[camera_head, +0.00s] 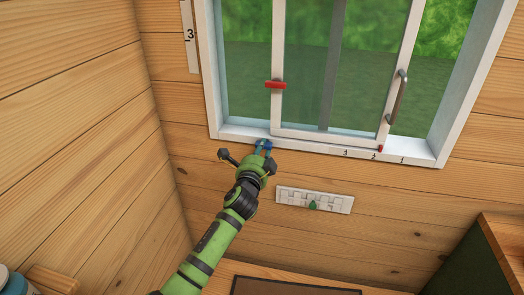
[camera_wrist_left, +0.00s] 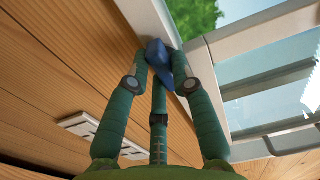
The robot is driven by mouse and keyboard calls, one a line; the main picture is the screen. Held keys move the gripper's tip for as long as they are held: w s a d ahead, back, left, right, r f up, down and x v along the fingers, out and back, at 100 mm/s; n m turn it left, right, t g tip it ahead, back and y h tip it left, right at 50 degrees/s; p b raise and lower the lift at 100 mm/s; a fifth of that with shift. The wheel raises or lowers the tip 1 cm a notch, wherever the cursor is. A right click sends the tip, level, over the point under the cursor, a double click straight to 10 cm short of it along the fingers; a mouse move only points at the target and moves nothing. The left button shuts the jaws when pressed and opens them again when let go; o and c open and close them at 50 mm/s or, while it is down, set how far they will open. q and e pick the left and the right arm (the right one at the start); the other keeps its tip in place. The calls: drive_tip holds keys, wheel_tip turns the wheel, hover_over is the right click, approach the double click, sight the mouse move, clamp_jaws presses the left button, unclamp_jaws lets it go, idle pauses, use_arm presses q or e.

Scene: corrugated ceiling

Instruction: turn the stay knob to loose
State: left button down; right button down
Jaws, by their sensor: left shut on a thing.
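The stay knob (camera_head: 263,145) is a small blue knob on the lower rail of the white window frame, left of the sash's lower corner. In the left wrist view the blue knob (camera_wrist_left: 158,54) sits between my green fingertips, against the white frame. My left gripper (camera_head: 262,150) reaches up from below and is shut on the knob; its fingers also show in the left wrist view (camera_wrist_left: 160,70). The fingers hide part of the knob, and I cannot read its setting. My right gripper is in neither view.
The white window sash (camera_head: 330,139) has a red latch (camera_head: 275,85) on its left side and a grey handle (camera_head: 398,96) on its right. A white slotted plate (camera_head: 335,202) with a green knob is on the wall below. A dark green cabinet (camera_head: 478,262) stands at the lower right.

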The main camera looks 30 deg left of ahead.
use_arm(q)
drive_tip(key=c, duration=1.1)
unclamp_jaws()
drive_tip(key=shift+o, duration=0.2)
drive_tip(key=shift+s, duration=0.15)
drive_tip(key=v, duration=1.1)
drive_tip(key=shift+s, duration=0.4)
drive_tip(key=shift+d, duration=0.1)
